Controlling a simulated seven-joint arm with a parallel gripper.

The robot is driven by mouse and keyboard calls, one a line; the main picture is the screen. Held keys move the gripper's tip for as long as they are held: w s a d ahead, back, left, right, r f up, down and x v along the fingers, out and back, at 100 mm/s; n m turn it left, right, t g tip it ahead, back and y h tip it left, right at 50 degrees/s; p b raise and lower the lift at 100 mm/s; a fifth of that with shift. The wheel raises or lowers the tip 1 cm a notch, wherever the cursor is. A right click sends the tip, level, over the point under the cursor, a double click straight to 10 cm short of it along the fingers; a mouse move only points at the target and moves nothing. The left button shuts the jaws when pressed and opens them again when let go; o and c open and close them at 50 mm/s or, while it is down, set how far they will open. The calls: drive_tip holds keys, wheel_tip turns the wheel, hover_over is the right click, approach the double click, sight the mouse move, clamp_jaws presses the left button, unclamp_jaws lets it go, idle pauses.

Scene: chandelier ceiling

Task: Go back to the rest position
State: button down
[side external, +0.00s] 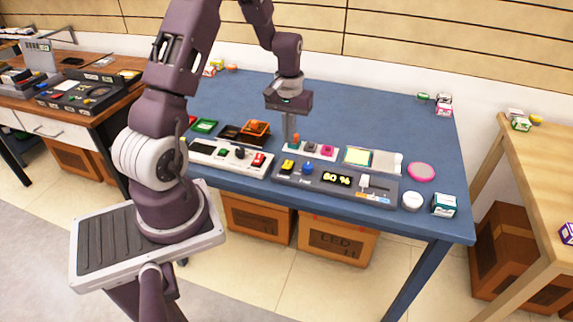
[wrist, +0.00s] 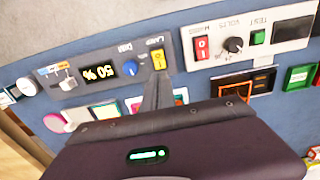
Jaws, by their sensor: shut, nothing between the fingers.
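My gripper (side external: 289,142) hangs over the blue table, pointing down, with its fingers together and nothing between them. In the wrist view the closed fingers (wrist: 160,82) end just beside the yellow rocker switch (wrist: 158,60) of the grey control panel (wrist: 115,55). In the side view this yellow switch (side external: 288,165) lies just below the fingertips. I cannot tell whether the tips touch anything. The grey panel also carries a blue knob (side external: 307,168), a lit percent display (side external: 337,179) and a slider (side external: 365,181).
A white panel (side external: 220,157) with a black knob and red rocker lies left of the grey panel. Small button boxes, trays, a pink disc (side external: 421,172) and small boxes sit around. The blue table (side external: 350,108) is clear towards the back right; a wall stands behind.

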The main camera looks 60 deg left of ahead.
drive_tip(key=s+d+r+m+t, duration=0.2)
drive_tip(key=s+d+r+m, duration=0.15)
drive_tip(key=d+r, duration=1.1)
drive_tip(key=s+d+r+m+t, duration=0.1)
drive_tip(key=s+d+r+m, duration=0.1)
drive_tip(key=s, duration=0.5)
drive_tip(key=s+d+r+m+t, duration=0.2)
drive_tip(key=s+d+r+m, duration=0.1)
drive_tip(key=s+d+r, duration=0.2)
drive_tip(key=shift+s+d+r+t, duration=0.3)
drive_tip(key=shift+s+d, duration=0.7)
drive_tip(key=shift+s, duration=0.25)
